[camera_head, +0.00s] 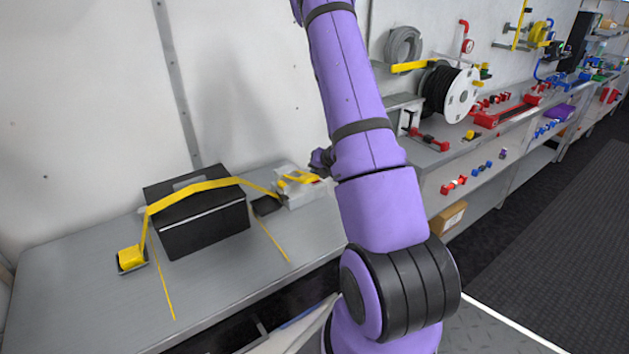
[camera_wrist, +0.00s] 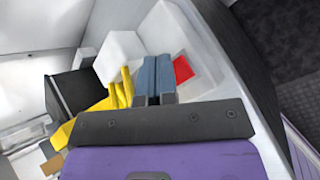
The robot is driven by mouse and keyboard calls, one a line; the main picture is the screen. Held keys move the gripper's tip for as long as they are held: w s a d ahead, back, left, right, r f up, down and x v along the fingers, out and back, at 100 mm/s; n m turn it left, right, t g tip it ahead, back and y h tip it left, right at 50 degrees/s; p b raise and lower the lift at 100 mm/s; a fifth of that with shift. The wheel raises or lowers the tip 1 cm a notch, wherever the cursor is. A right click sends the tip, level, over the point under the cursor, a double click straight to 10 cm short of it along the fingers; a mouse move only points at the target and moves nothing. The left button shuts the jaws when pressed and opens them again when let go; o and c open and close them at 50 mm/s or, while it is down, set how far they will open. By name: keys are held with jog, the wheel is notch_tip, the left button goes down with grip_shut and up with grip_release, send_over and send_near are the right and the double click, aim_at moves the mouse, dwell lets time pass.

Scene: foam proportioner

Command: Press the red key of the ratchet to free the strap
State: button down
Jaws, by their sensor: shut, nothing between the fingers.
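The ratchet's red key (camera_wrist: 182,69) shows in the wrist view just right of my fingertips, against a white block (camera_wrist: 163,35). My gripper (camera_wrist: 155,62) has its two blue-grey fingers together, with nothing between them. I cannot tell whether a finger touches the key. Yellow strap or ratchet parts (camera_wrist: 122,90) stand just left of the fingers. In the head view the yellow strap (camera_head: 205,186) runs over a black case (camera_head: 203,226) towards a pale block (camera_head: 302,194) with yellow parts.
The case and block stand on a grey bench (camera_head: 75,300) against a white wall. A yellow piece (camera_head: 131,258) sits at the strap's left end. Shelves at right hold a cable reel (camera_head: 460,95) and red fittings. The bench front is mostly clear.

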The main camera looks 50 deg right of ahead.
jog(key=shift+r, duration=2.5)
jog(key=w+a+r+n+y, duration=0.2)
jog(key=a+r+n+y, duration=0.4)
jog(key=a+r+n, duration=0.95)
jog(key=s+a+r+n+g, duration=0.1)
jog(key=s+a+r+n, duration=0.2)
jog(key=a+n, duration=0.15)
jog(key=s+a+r+n+g+y, duration=0.1)
jog(key=s+a+r+n, duration=0.2)
jog(key=a, duration=0.3)
jog(key=s+a+r+n+g, duration=0.1)
jog(key=s+a+r+n, duration=0.2)
jog(key=a+r+n, duration=0.15)
jog(key=s+a+r+n+h, duration=0.2)
jog(key=s+n+h, duration=0.1)
jog(key=s+n, duration=0.6)
jog(key=s+a+r+n+g+h, duration=0.1)
jog(key=s+a+r+n+h, duration=0.1)
jog(key=s+n, duration=0.7)
jog(key=shift+s+a+r+n+h, duration=0.2)
jog(key=shift+a+r+n+h, duration=0.25)
jog(key=shift+a+n, duration=0.15)
